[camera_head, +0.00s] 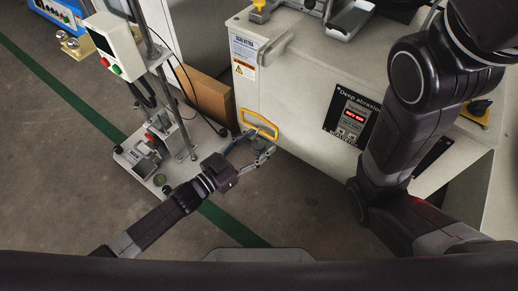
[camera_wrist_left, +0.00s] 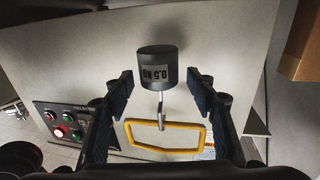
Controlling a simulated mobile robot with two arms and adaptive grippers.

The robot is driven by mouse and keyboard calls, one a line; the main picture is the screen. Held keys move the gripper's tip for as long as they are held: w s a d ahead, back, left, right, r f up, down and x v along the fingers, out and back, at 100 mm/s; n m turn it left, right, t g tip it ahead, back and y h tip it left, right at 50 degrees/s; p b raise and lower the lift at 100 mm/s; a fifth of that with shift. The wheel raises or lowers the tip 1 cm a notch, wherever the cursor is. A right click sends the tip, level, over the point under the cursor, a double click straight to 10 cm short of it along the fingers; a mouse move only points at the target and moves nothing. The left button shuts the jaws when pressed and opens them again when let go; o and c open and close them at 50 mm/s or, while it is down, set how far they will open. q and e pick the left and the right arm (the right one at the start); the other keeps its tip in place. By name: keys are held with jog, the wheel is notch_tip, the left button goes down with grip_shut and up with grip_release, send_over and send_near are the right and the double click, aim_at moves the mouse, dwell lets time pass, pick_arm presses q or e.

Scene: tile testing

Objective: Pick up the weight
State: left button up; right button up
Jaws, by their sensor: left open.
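The yellow frame also shows in the head view (camera_head: 258,120), against the side of the white machine; I cannot make out the weight there. My left gripper (camera_head: 268,150) is open beside the frame. In the left wrist view its two dark fingers (camera_wrist_left: 160,82) stand either side of the weight and rod, with gaps on both sides. My right gripper is not in view.
The white machine (camera_head: 300,80) with a "Deep abrasion" panel (camera_head: 351,117) stands close in front of my left gripper. A test stand (camera_head: 150,170) on a white base and a cardboard box (camera_head: 208,97) stand left. Open floor (camera_head: 60,160) lies at far left.

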pick_arm(q)
jog(key=shift+d, duration=0.1)
grip_shut()
jog(key=shift+w+r, duration=0.1)
dwell(0.3)
jog(key=shift+r, duration=0.15)
jog(key=shift+r+p, duration=0.6)
jog(key=shift+p, duration=0.25)
